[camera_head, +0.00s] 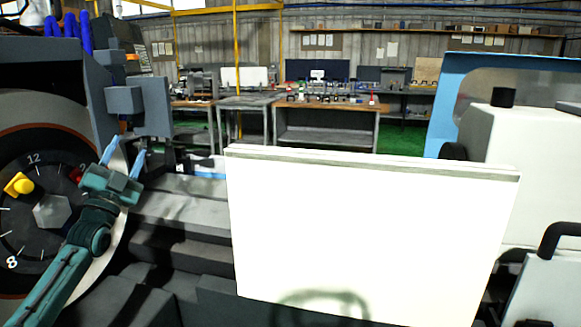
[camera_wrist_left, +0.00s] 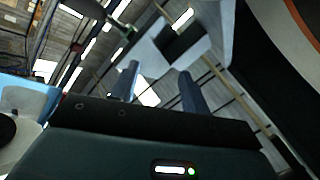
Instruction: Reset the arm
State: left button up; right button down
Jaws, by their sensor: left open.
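My left arm (camera_head: 62,276) comes in from the lower left in the head view and reaches up in front of the grinder's round dial (camera_head: 52,212). My left gripper (camera_head: 124,154) is open, its two blue fingers apart and pointing up beside the dial's right edge. Nothing shows between the fingers. In the left wrist view the open gripper (camera_wrist_left: 158,86) points up toward the roof, with a grey block shape beyond the fingertips. My right arm and gripper are not in view.
A large white panel (camera_head: 360,235) stands in the middle of the grinder. A grey box-shaped part (camera_head: 152,105) hangs above the left gripper. The white machine housing (camera_head: 535,170) is on the right. Workbenches (camera_head: 326,126) stand along the back wall.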

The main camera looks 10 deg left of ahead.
pick_arm(q)
jog(key=w+a+f+n+g+y, duration=0.2)
jog(key=f+n+g, duration=0.1)
jog(key=f+g, duration=0.3)
jog(key=w+a+f+n+g+y, duration=0.1)
jog(key=a+f+n+g+y, duration=0.2)
jog(key=f, duration=0.5)
jog(key=s+d+f+m+g+h, duration=0.1)
jog(key=s+d+f+h, duration=0.35)
jog(key=d+f, duration=1)
jog(key=s+d+f+g+h, duration=0.3)
jog(key=s+d+f, duration=0.9)
jog(key=s+d, duration=0.3)
jog(key=s+d+n+g+p, duration=0.1)
jog(key=s+d+p, duration=0.1)
jog(key=s, duration=0.6)
jog(key=s+d+n+g+h+p, duration=0.1)
jog(key=s+d, duration=0.4)
jog(key=s, duration=0.3)
jog(key=shift+d+f+n+p, duration=0.25)
jog(key=shift+f+n+p, duration=0.05)
jog(key=shift+p, duration=0.05)
jog(key=shift+c, duration=0.5)
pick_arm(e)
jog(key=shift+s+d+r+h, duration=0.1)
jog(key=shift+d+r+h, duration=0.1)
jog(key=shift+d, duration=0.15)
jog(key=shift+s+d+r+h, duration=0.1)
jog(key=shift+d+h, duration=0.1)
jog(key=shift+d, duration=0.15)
